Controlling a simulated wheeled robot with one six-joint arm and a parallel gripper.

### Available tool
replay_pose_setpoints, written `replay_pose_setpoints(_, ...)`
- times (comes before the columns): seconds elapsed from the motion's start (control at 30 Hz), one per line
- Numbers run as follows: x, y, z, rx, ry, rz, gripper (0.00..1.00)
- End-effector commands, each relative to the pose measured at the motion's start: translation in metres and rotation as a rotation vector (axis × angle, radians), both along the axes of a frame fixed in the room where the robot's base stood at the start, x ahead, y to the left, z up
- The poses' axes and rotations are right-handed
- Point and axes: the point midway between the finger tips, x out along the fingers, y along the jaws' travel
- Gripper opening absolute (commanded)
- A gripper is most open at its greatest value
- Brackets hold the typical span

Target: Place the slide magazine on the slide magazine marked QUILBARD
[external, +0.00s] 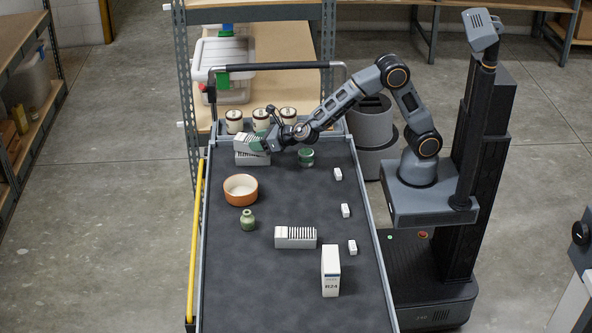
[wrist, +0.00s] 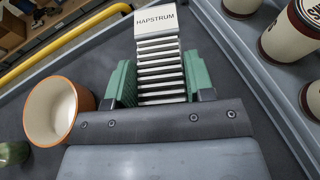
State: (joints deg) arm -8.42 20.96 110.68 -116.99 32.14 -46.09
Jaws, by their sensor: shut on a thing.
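My gripper (external: 262,141) is shut on a white slide magazine (external: 246,143), with a green finger on each side of it in the wrist view (wrist: 160,85). The held magazine (wrist: 158,60) has dark-slotted ribs and an end label reading HAPSTRUM. In the external view it is right over another white slide magazine (external: 252,159) at the far left of the cart top; I cannot tell whether they touch. The lower one is hidden in the wrist view. A third slide magazine (external: 295,237) lies nearer the front. No QUILBARD label is legible.
An orange bowl (external: 229,198), a green vase (external: 248,221) and a green jar (external: 306,157) stand on the dark cart top (external: 290,200). Cream canisters (external: 234,124) stand behind. A white box (external: 330,272) and small white blocks (external: 346,211) are at the right.

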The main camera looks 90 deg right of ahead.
Motion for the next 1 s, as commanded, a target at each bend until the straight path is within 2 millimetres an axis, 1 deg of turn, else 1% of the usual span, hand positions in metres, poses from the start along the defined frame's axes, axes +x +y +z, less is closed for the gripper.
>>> replay_pose_setpoints(0.2, 0.0, 0.0, -0.005, 0.0, -0.001, 0.0, 0.21)
replay_pose_setpoints(0.23, 0.0, 0.0, -0.003, 0.001, 0.0, 0.0, 0.52)
replay_pose_setpoints(0.47, 0.0, 0.0, -0.003, 0.0, 0.0, 0.0, 0.74)
replay_pose_setpoints(0.67, 0.0, 0.0, -0.003, 0.0, 0.0, 0.0, 0.74)
replay_pose_setpoints(0.8, 0.0, 0.0, 0.003, 0.0, 0.0, 0.0, 0.74)
replay_pose_setpoints(0.87, -0.005, 0.003, 0.004, 0.0, -0.001, 0.001, 0.74)
replay_pose_setpoints(1.0, -0.027, 0.012, 0.014, 0.0, -0.002, 0.002, 0.74)
